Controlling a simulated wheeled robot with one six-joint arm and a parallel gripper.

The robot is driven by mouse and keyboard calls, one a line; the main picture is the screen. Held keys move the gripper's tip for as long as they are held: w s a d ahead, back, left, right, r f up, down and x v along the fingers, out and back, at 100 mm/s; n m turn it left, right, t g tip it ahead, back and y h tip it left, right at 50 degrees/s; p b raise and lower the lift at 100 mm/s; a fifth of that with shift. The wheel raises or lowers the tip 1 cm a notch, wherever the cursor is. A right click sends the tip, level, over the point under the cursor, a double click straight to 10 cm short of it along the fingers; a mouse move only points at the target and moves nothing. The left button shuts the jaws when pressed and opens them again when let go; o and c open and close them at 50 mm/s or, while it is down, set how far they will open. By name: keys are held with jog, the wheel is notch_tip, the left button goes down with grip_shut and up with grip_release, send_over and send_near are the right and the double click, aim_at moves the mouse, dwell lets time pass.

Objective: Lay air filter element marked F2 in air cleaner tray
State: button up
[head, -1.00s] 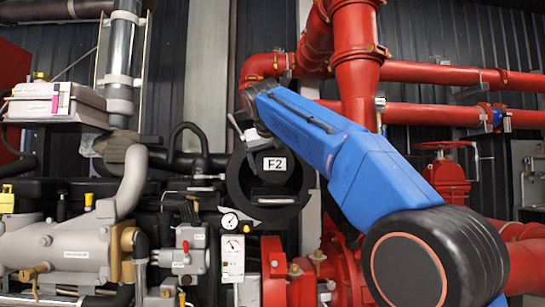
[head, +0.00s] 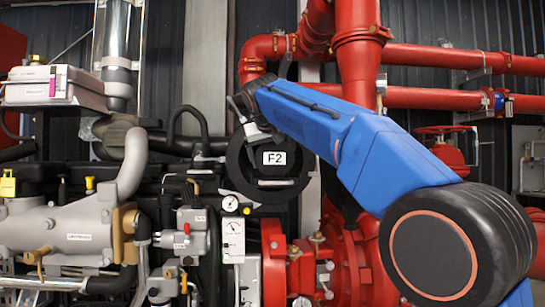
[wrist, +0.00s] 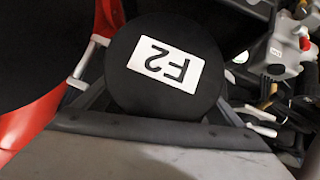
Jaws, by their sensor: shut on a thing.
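The air filter element (head: 274,158) is black and round, with a white F2 label upright in the head view. In the wrist view, the filter element (wrist: 165,92) fills the middle with its label upside down. My gripper (head: 256,133) is shut on it; pale finger parts show at both sides of it in the wrist view. A dark round outline surrounds the label in the head view; I cannot tell whether part of it is the air cleaner tray. I cannot make out the tray clearly in either view.
A grey and black engine (head: 75,235) stands at the left and below the filter. A dial gauge (head: 230,204) is just below left of it. Red pipes (head: 358,70) and a red valve (head: 445,150) are at the right. A white box (head: 55,87) sits upper left.

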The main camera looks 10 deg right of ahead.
jog(key=shift+f, duration=0.5)
jog(key=o, duration=1.2)
jog(key=shift+c, duration=0.2)
jog(key=v, duration=1.7)
jog(key=shift+r, duration=0.15)
jog(key=shift+s, duration=0.1)
jog(key=s+d+f+n+g+y, duration=0.1)
jog(key=s+d+f, duration=0.3)
jog(key=f, duration=0.5)
jog(key=s+d+f+g, duration=0.1)
jog(key=s+d+f, duration=0.3)
jog(key=f, duration=0.5)
jog(key=s+d+f+n+g+y, duration=0.1)
jog(key=s+d+f, duration=0.1)
jog(key=s+f, duration=0.55)
jog(key=s+d+f, duration=0.1)
jog(key=s+f, duration=0.5)
jog(key=f, duration=0.5)
jog(key=s+f+m+g+y, duration=0.1)
jog(key=s+f, duration=0.5)
jog(key=f, duration=0.5)
jog(key=s+d+f+g, duration=0.1)
jog(key=s+f, duration=0.5)
jog(key=f, duration=0.5)
jog(key=shift+d+f+m+y, duration=0.3)
